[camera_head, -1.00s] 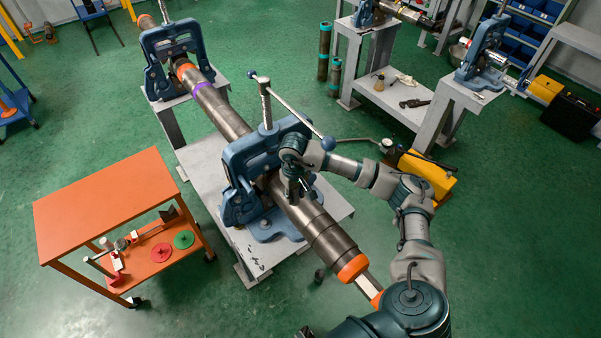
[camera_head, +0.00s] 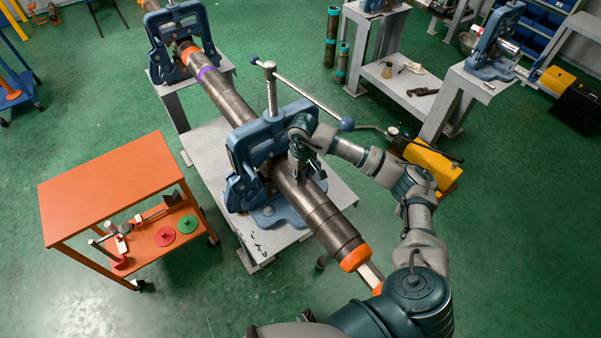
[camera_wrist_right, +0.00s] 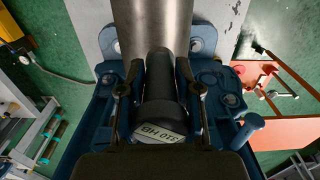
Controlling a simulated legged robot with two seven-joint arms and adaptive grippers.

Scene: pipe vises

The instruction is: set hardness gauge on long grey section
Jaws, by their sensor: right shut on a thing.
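The hardness gauge (camera_wrist_right: 161,105) is a dark cylinder with a pale label reading 310 HB in the right wrist view. My right gripper (camera_wrist_right: 160,95) is shut on it, one finger on each side. In the head view my right gripper (camera_head: 300,172) points down at the pipe just on the near side of the front blue vise (camera_head: 262,145); the gauge is mostly hidden there. The long grey section (camera_head: 229,100) of pipe runs between the two vises, and the pipe (camera_wrist_right: 152,25) lies beyond the gauge in the wrist view. I cannot tell whether gauge and pipe touch. My left gripper is out of view.
The rear vise (camera_head: 180,40) holds the pipe's far part, which has a purple band. The front vise's long handle (camera_head: 308,95) sticks out near my right arm. An orange cart (camera_head: 110,185) stands left, a yellow pump (camera_head: 428,165) right. Green floor is open around them.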

